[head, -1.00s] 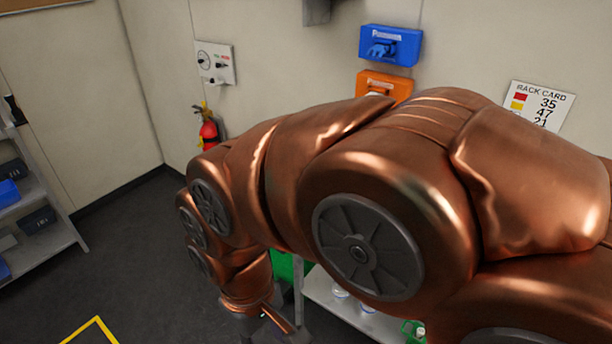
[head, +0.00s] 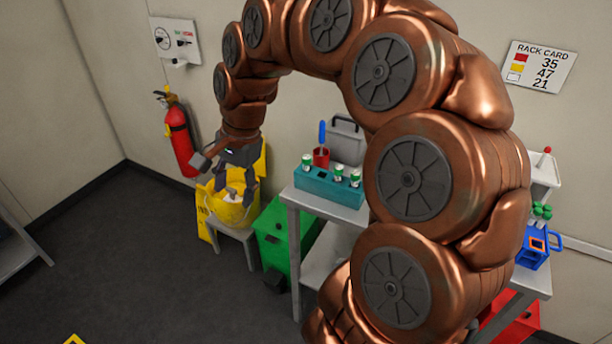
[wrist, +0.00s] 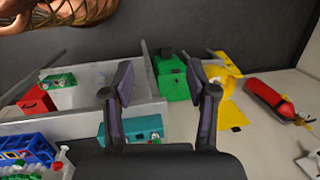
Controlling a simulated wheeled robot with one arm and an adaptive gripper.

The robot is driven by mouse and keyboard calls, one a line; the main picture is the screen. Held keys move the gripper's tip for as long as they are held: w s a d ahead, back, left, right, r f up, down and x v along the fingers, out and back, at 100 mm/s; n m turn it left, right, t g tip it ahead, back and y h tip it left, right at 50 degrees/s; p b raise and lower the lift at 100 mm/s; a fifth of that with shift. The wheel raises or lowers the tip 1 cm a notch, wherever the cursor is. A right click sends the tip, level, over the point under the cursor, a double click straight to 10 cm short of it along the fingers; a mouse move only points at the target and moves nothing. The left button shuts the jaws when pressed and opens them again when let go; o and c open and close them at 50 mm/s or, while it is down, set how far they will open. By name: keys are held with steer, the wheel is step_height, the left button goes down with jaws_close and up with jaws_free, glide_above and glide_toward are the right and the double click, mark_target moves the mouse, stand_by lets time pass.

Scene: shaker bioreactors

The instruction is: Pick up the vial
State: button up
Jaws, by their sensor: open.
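Several green-capped vials, one of them here (head: 338,173), stand upright in a teal rack (head: 322,188) on the bench in the head view. Which vial the task means cannot be told. In the wrist view the teal rack (wrist: 137,127) is partly hidden behind my gripper. My gripper (head: 233,192) hangs to the left of the rack in the head view, in front of the yellow bucket in the picture. In the wrist view my gripper (wrist: 158,82) has its fingers spread wide with nothing between them.
A red cup (head: 321,157) and a grey box (head: 346,140) stand behind the rack. A yellow bucket (head: 232,212) sits on a stool beside a green bin (head: 284,238). A blue rack (head: 537,247) is at the bench's right. A fire extinguisher (head: 181,140) hangs on the wall.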

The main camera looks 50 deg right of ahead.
steer(key=w+d+f+m+t+b, duration=0.2)
steer(key=w+d+m, duration=0.4)
steer(key=d+m, duration=0.5)
steer(key=m+h+b, duration=0.1)
steer(key=m+b, duration=0.1)
steer(key=m, duration=0.5)
glide_above(308, 158)
steer(key=s, duration=0.3)
step_height(308, 158, down, 5)
steer(key=shift+w+a+f+t+p, duration=0.1)
steer(key=shift+w+f+t+p, duration=0.1)
steer(key=shift+w+f+p, duration=0.25)
steer(key=shift+w+f+t+p, duration=0.15)
steer(key=shift+w+f+t, duration=0.1)
steer(key=shift+f, duration=0.3)
steer(key=shift+w+f+p, duration=0.25)
steer(key=shift+f+p, duration=0.1)
steer(key=shift+d+p+x, duration=0.1)
steer(key=shift+p+x, duration=0.4)
steer(key=shift+x, duration=0.65)
steer(key=shift+d+p+x, duration=0.15)
steer(key=shift+p+x, duration=0.3)
steer(key=shift+x, duration=0.65)
steer(key=shift+d, duration=0.1)
steer(key=c, duration=1)
